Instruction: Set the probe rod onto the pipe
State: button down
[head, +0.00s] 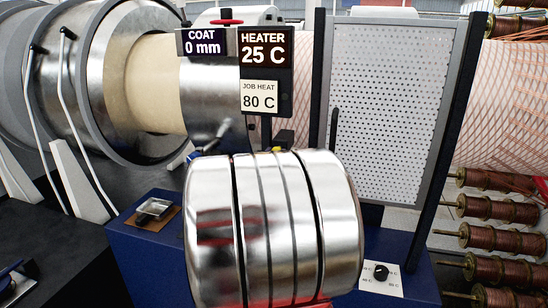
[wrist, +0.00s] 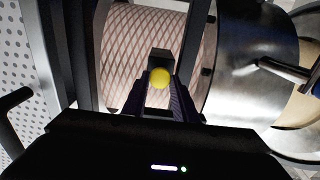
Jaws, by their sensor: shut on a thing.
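In the wrist view my gripper (wrist: 160,88) is shut on the probe rod. The rod's round yellow end (wrist: 160,77) shows between the dark fingers, and a dark block is just beyond it. The rest of the rod is hidden. The pipe, wrapped in a crossed braid (wrist: 128,48), lies behind the fingers; whether the rod touches it I cannot tell. In the head view the braided pipe (head: 506,112) shows at right and its bare cream stretch (head: 155,85) at left. My chrome arm link hides most of the gripper there.
A perforated panel (head: 385,110) in a dark frame stands in front of the pipe. A display reads COAT 0 mm, HEATER (head: 263,48) 25 C, JOB HEAT 80 C. Copper spools (head: 500,210) line the right. A blue cabinet (head: 150,255) carries a small tray (head: 153,210) and a dial plate (head: 382,276).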

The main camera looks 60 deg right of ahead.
jog(key=c, duration=1.4)
grip_release()
jog(key=shift+d, duration=0.1)
jog(key=shift+c, duration=0.2)
jog(key=v, duration=1.3)
jog(key=shift+s+a, duration=0.15)
jog(key=shift+a, duration=0.2)
